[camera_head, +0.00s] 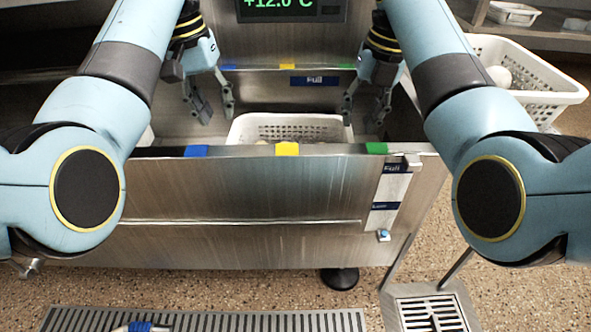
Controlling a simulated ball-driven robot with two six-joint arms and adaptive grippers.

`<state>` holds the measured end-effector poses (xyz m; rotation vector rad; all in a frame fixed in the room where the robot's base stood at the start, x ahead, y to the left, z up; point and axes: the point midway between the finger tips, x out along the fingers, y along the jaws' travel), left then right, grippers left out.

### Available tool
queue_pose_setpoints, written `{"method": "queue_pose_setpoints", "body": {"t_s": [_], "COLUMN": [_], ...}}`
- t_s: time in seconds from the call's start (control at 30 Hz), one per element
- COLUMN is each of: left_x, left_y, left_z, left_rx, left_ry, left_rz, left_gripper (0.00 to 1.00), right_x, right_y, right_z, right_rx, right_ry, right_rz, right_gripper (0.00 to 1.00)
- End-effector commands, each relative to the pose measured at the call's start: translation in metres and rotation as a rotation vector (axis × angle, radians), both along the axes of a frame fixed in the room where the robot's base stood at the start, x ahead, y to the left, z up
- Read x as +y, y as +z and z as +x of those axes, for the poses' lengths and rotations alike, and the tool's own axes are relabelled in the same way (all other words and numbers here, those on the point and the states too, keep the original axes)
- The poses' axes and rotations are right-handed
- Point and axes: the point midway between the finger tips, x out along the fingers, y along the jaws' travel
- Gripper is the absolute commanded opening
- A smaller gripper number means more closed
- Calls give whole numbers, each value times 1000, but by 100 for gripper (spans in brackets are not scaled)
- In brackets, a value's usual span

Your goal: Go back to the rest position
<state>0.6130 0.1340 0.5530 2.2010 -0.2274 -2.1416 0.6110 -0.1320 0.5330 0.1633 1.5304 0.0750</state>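My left gripper (216,108) is open and empty, with its fingers pointing down over the left part of the steel tank (245,190). My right gripper (366,112) is open and empty over the right part of the tank. A white perforated basket (244,127) sits inside the tank, between and below the two grippers. Neither gripper appears to touch it. The tank's front wall hides the lower part of the basket, and its contents are hard to make out.
The tank's front rim carries blue (196,151), yellow (287,149) and green (376,148) marks. Another white basket (545,85) with a pale round item stands at the right, partly behind my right arm. A display (290,8) is at the back. Floor drains lie in front.

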Motion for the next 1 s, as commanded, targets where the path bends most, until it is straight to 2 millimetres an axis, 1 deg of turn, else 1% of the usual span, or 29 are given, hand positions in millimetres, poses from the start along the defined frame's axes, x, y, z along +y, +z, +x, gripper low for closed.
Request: {"method": "queue_pose_setpoints", "body": {"t_s": [0.1,0.53,0.6,0.67,0.73,0.77,0.8,0.87,0.9,1.0], "left_x": [0,0,0,0,0,0,0,0,0,0], "left_y": [0,0,4,15,40,47,61,79,91,113], "left_z": [0,0,0,2,4,5,6,7,8,10], "left_rx": [0,0,-3,-12,-30,-35,-46,-58,-67,-81], "left_ry": [0,0,0,0,0,0,0,0,0,0], "left_rz": [0,0,0,0,0,0,0,0,0,0], "left_gripper": [29,29,29,29,29,29,29,29,29,29], "right_x": [-1,-1,-1,-1,-1,-1,-1,-1,-1,-1], "right_y": [6,7,11,23,47,54,68,86,98,120], "right_z": [-1,-1,0,1,4,5,6,8,9,10], "right_rx": [0,1,-2,-11,-29,-34,-45,-57,-66,-80], "right_ry": [0,0,0,0,0,0,0,-1,0,0], "right_rz": [0,0,0,0,0,0,0,0,0,0], "right_gripper": [29,29,29,29,29,29,29,29,29,29]}}
